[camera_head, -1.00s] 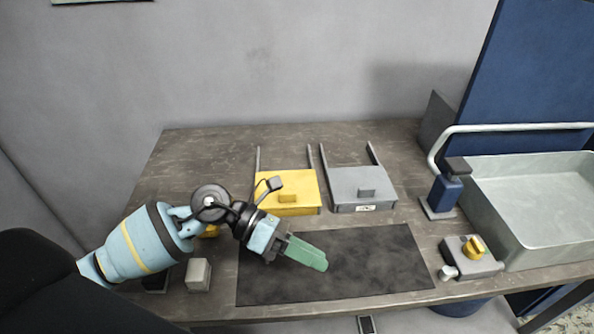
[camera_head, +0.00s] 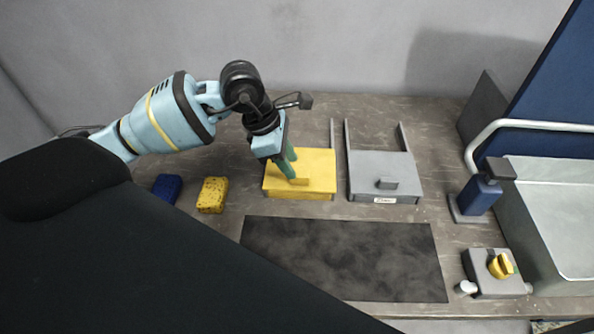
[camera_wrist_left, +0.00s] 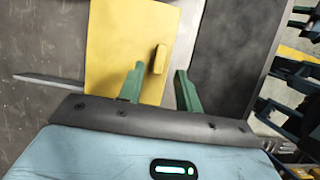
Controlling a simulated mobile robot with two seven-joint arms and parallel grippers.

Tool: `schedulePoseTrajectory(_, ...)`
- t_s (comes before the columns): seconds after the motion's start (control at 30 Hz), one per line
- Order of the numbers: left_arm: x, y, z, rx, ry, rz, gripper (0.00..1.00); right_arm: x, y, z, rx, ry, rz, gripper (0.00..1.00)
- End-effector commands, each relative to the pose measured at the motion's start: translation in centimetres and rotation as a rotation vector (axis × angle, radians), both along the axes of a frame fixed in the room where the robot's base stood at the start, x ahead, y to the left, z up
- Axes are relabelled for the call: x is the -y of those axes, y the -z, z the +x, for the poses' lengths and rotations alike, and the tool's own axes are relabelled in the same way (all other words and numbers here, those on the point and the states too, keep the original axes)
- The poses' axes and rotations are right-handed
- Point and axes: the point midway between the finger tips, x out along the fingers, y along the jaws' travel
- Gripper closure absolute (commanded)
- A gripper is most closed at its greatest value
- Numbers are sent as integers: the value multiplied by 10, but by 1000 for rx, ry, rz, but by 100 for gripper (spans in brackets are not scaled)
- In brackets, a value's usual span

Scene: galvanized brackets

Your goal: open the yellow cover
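The yellow cover (camera_head: 318,170) lies flat on the table, with a small raised yellow handle (camera_head: 301,182) near its front edge. My left gripper (camera_head: 291,166) is over the cover's left part, its green fingers pointing down close to the handle. In the left wrist view the two fingers (camera_wrist_left: 159,80) are apart with nothing between their tips. The handle (camera_wrist_left: 159,59) there stands just beyond the tips, between their lines, and the cover (camera_wrist_left: 118,45) fills the area behind it. Whether a finger touches the cover is unclear. My right gripper is out of view.
A grey cover (camera_head: 384,171) sits right beside the yellow one, with rails behind both. A dark mat (camera_head: 345,260) lies in front. A yellow sponge (camera_head: 212,195) and a blue one (camera_head: 167,188) are at left. A blue tap stand (camera_head: 479,195) and sink (camera_head: 560,205) are at right.

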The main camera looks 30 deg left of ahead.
Motion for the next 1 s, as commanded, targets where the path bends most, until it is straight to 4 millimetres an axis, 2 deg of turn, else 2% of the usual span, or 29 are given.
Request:
schedulePoseTrajectory(0.1,7,17,3,-1,1,-2,65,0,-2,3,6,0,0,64)
schedulePoseTrajectory(0.3,14,36,7,1,-1,-2,65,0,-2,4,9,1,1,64)
schedulePoseTrajectory(0.67,16,42,8,1,0,-2,65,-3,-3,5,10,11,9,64)
schedulePoseTrajectory(0.93,16,42,7,1,0,-2,98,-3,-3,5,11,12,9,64)
schedulePoseTrajectory(1.0,16,42,7,1,0,-2,100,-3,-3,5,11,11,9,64)
